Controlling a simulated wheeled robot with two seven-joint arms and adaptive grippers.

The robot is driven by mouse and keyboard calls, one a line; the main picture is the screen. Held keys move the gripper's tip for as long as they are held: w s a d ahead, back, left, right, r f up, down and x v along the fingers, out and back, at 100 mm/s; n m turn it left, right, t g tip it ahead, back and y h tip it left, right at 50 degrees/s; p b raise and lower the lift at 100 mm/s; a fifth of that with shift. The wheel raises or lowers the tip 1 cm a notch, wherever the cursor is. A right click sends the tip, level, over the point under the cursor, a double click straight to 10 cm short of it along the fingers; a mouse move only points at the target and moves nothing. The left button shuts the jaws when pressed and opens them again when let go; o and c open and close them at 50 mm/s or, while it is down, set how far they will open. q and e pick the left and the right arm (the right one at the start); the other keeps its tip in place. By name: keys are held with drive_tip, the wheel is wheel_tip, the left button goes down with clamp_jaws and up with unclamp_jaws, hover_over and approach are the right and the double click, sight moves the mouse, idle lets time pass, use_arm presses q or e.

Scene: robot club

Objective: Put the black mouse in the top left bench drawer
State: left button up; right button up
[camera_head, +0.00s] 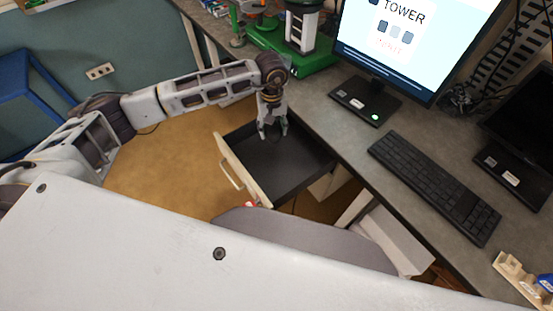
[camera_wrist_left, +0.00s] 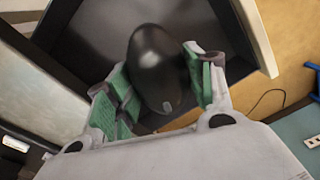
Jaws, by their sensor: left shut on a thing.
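The black mouse (camera_wrist_left: 157,68) is between the green-padded fingers of my left gripper (camera_wrist_left: 160,90) in the left wrist view. The gripper is shut on it. In the head view my left gripper (camera_head: 272,130) hangs over the far end of the open bench drawer (camera_head: 243,168). The drawer is pulled out below the bench top and its dark inside looks empty. The mouse is hard to make out in the head view against the dark drawer. The drawer floor (camera_wrist_left: 95,45) lies behind the mouse in the left wrist view. My right gripper is not in view.
The grey bench top (camera_head: 345,140) holds a monitor (camera_head: 415,45), a black keyboard (camera_head: 432,185) and a green-based machine (camera_head: 300,45). A wooden piece (camera_head: 522,280) is at the lower right. A blue stool (camera_head: 30,85) stands at the left. The brown floor left of the drawer is clear.

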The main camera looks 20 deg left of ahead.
use_arm(q)
drive_tip(key=n, duration=0.4)
drive_tip(key=d+n, duration=0.1)
drive_tip(key=n, duration=0.1)
drive_tip(key=shift+w+d+f, duration=0.1)
drive_tip(key=shift+f, duration=0.3)
drive_tip(key=n, duration=0.2)
drive_tip(key=f+n, duration=0.1)
drive_tip(key=n, duration=0.2)
drive_tip(key=shift+w+d+f+n, duration=0.15)
drive_tip(key=shift+d+n, duration=0.05)
drive_tip(key=shift+n, duration=0.1)
drive_tip(key=f+n, duration=0.2)
drive_tip(key=n, duration=0.1)
drive_tip(key=f+n+b, duration=0.1)
drive_tip(key=n, duration=0.3)
drive_tip(key=f+n, duration=0.2)
drive_tip(key=n, duration=0.2)
drive_tip(key=shift+w+a+f, duration=0.1)
drive_tip(key=shift+w+f, duration=0.15)
drive_tip(key=shift+f, duration=0.1)
drive_tip(key=shift+f, duration=0.15)
